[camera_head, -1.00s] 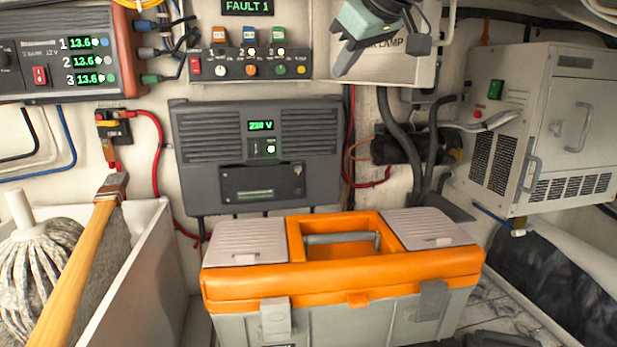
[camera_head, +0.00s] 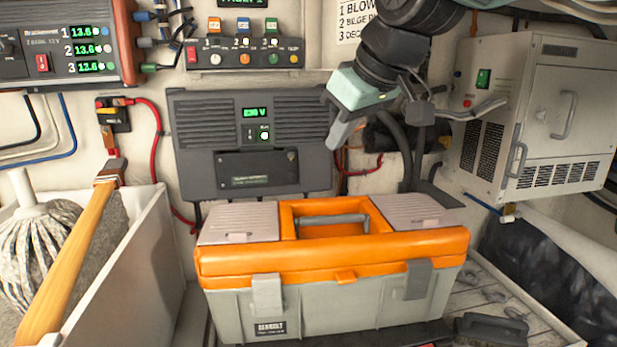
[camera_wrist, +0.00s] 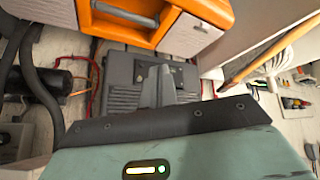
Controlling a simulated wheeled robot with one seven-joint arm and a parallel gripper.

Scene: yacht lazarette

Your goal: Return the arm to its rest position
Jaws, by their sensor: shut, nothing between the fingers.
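My gripper (camera_head: 343,128) is in the upper middle of the head view, in front of the right edge of the dark grey power unit (camera_head: 247,140). Its fingers point down and to the left, are shut, and hold nothing. In the wrist view the closed fingers (camera_wrist: 160,87) stand in front of the same power unit (camera_wrist: 122,100). My arm comes in from the top of the head view. No fingertip contact with anything can be made out.
An orange and grey toolbox (camera_head: 335,262) stands below my gripper. A white bin (camera_head: 135,250) with a mop (camera_head: 40,245) and a wooden-handled brush (camera_head: 75,260) is at left. A beige cabinet (camera_head: 540,120) is at right. A switch panel (camera_head: 245,53) hangs above the power unit.

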